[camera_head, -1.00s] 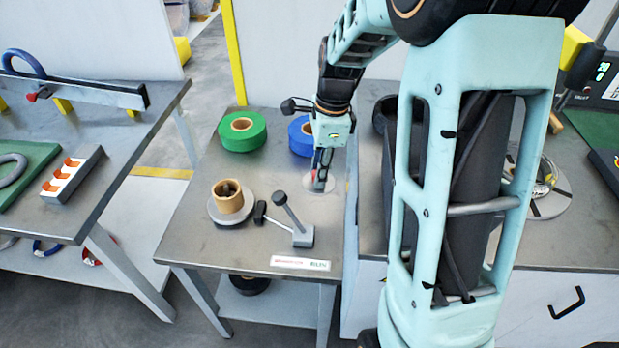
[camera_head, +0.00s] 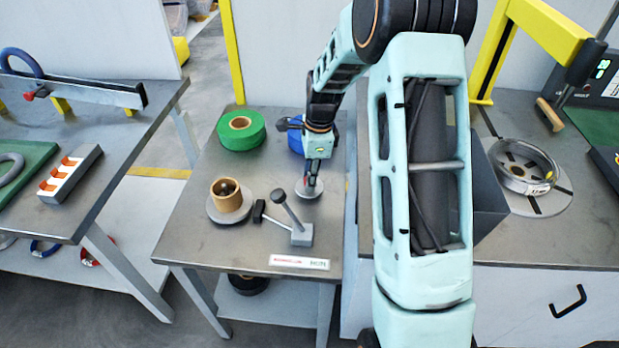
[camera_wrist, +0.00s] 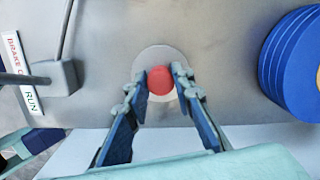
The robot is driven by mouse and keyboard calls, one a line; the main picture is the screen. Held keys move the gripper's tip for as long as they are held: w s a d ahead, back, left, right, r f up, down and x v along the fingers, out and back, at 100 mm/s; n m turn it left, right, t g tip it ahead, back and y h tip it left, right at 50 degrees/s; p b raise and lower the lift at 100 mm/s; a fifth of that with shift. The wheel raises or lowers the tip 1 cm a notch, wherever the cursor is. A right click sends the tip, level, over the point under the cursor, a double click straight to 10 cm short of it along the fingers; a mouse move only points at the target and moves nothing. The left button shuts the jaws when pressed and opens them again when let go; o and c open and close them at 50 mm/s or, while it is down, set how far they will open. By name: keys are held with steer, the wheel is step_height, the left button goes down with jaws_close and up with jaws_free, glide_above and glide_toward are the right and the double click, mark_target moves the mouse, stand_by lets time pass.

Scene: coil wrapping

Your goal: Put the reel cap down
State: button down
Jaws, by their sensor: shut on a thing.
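The reel cap is a flat pale grey disc with a red knob. In the wrist view the disc (camera_wrist: 158,56) lies beyond my fingertips and the red knob (camera_wrist: 160,81) sits between them. My gripper (camera_wrist: 160,82) is shut on the knob. In the head view my gripper (camera_head: 312,183) points down at the right side of the small steel table (camera_head: 190,235), with the cap (camera_head: 306,193) under it. The cap looks level and at or very near the table top; I cannot tell whether it touches.
A green tape roll (camera_head: 241,131) and a partly hidden blue roll (camera_head: 296,137) stand at the back. A cardboard core on a grey disc (camera_head: 230,216) stands left. A grey lever block (camera_head: 302,235) is close in front of the cap. A metal reel (camera_head: 522,167) lies on the right bench.

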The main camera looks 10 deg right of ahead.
steer(key=shift+r, duration=0.1)
steer(key=c, duration=1.7)
jaws_free()
steer(key=shift+f, duration=0.2)
steer(key=shift+o, duration=0.2)
steer(key=shift+r, duration=0.1)
step_height(320, 180, up, 12)
steer(key=d+p, duration=0.1)
steer(key=shift+s, duration=0.25)
steer(key=shift+d, duration=0.1)
